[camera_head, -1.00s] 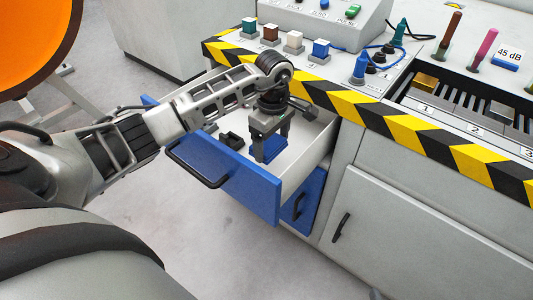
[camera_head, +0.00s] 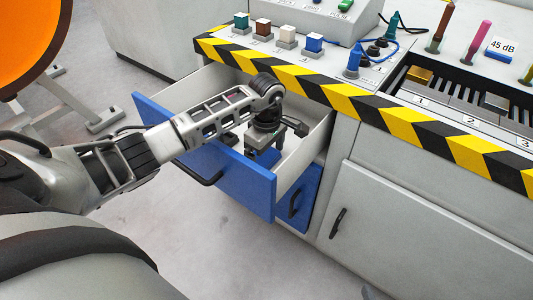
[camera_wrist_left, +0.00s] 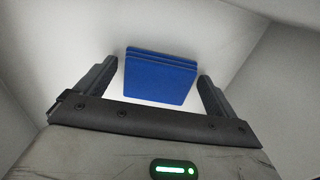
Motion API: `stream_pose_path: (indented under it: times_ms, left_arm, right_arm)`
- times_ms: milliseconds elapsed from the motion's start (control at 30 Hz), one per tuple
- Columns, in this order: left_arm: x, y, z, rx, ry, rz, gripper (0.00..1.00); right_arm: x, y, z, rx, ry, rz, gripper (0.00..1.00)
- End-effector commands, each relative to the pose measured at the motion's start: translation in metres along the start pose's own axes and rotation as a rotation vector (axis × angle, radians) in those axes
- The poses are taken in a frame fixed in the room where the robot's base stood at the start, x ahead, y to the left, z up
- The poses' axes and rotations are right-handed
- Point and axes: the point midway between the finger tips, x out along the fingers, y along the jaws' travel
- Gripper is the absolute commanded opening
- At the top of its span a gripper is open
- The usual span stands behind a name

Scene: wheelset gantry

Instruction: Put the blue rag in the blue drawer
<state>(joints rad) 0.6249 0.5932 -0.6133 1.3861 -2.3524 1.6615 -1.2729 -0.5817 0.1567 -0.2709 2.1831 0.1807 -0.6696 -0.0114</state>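The blue drawer (camera_head: 230,179) is pulled open under the bench, with its white inside showing. My left gripper (camera_head: 265,156) reaches down into it, fingers pointing at the drawer floor. In the left wrist view, the folded blue rag (camera_wrist_left: 160,77) lies flat on the light drawer floor, in line with the gap between the fingertips (camera_wrist_left: 157,84). The fingers are spread, with a gap visible on each side of the rag. My right gripper is not in view.
The bench edge with yellow and black stripes (camera_head: 375,110) overhangs the drawer's back. Colored cubes on the bench include a blue one (camera_head: 314,43). A closed grey cabinet door (camera_head: 400,225) is right of the drawer. Grey floor lies in front.

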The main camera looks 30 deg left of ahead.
Motion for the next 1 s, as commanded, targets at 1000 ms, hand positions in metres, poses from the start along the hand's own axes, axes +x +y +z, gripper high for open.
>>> stream_pose_path:
  times_ms: [1000]
  left_arm:
    - [-0.12,0.0,0.0,0.0,-0.001,0.001,1.0]
  right_arm:
    - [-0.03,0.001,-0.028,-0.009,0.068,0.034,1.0]
